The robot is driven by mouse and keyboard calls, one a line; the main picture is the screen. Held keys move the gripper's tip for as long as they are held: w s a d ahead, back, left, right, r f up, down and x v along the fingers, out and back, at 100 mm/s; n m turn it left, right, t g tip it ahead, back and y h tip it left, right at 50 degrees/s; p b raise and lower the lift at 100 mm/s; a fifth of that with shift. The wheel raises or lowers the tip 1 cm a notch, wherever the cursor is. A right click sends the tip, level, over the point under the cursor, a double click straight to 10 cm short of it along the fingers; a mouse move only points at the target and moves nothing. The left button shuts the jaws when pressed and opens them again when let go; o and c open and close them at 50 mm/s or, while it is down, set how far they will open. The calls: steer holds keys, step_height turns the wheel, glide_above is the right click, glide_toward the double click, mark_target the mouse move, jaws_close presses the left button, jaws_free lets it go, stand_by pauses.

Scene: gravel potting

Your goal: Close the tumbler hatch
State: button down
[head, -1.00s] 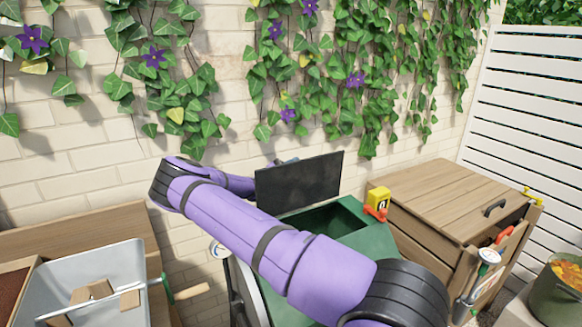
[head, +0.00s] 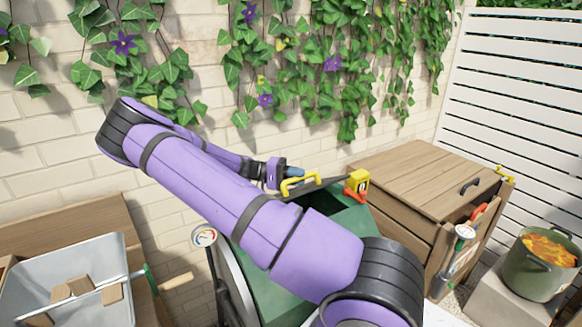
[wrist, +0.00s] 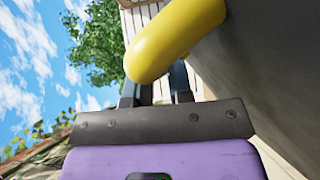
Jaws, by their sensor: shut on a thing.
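The tumbler (head: 350,222) is a green bin at the middle of the head view, partly hidden behind my arm. Its dark grey hatch (head: 320,187) shows nearly edge-on above the opening, tilted and still apart from the right-hand rim. The dark opening shows below it. A yellow handle (head: 300,184) stands on the hatch. My gripper (head: 287,174) is shut on this handle. In the wrist view the handle (wrist: 175,40) lies across my fingers (wrist: 160,88), and the hatch's grey face (wrist: 270,70) fills the right side.
A yellow and red latch-like piece (head: 357,183) sits by the tumbler's right rim. A wooden cabinet (head: 420,180) stands to the right, with a green pot (head: 540,268) of orange contents beyond. A grey tub (head: 75,265) is at left. A brick wall (head: 60,140) stands behind.

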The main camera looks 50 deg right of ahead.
steer(key=s+a+f+m+t+y, duration=0.1)
steer(key=s+f+m+t, duration=0.2)
steer(key=f, duration=0.4)
steer(key=shift+s, duration=0.9)
steer(key=shift+a, duration=0.15)
steer(key=c, duration=1.3)
jaws_free()
steer(key=shift+w, duration=0.1)
steer(key=v, duration=1)
steer(key=shift+w+a+r, duration=0.15)
steer(key=shift+a+r, duration=0.05)
steer(key=shift+a, duration=0.05)
